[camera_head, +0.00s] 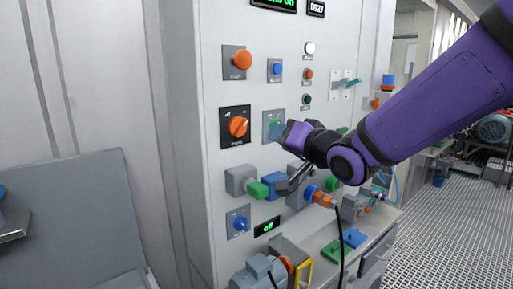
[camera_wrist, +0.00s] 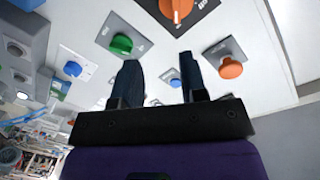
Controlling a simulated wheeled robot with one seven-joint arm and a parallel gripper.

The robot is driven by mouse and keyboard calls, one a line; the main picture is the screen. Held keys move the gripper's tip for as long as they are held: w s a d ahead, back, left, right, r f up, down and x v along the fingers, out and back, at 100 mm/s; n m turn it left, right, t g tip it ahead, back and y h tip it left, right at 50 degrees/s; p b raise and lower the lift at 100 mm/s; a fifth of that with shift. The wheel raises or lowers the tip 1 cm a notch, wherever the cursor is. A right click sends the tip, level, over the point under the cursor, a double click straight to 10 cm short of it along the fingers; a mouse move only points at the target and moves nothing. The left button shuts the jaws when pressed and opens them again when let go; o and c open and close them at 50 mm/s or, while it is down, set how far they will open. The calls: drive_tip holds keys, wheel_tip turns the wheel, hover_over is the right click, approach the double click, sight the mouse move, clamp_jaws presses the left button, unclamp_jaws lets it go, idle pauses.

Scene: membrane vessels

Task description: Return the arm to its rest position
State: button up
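My purple arm (camera_head: 430,105) reaches in from the right in the head view. My gripper (camera_head: 287,186) is in front of the white control panel (camera_head: 215,60), with its dark fingers pointing down and left near a blue block (camera_head: 272,184). I cannot tell whether they touch it. In the wrist view, my gripper (camera_wrist: 160,68) has its two fingers apart with nothing held between them.
A shelf with green and blue pieces (camera_head: 354,238) is at lower right. A grey board (camera_head: 80,220) stands at left. Open grated floor (camera_head: 455,220) lies to the right.

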drive_tip(key=s+d+g+h, duration=0.1)
drive_tip(key=s+d+h, duration=0.35)
drive_tip(key=d, duration=0.35)
drive_tip(key=s+d+f+g+h, duration=0.1)
drive_tip(key=s+d+g, duration=0.3)
drive_tip(key=s, duration=0.6)
drive_tip(key=s+d+f+n+g+h, duration=0.1)
drive_tip(key=s+d+f+g+h, duration=0.1)
drive_tip(key=s+d, duration=0.6)
drive_tip(key=s+g+h, duration=0.1)
drive_tip(key=s+g, duration=0.1)
drive_tip(key=shift+s+d+f+g, duration=0.2)
drive_tip(key=shift+f+g, duration=0.05)
drive_tip(key=shift+g, duration=0.05)
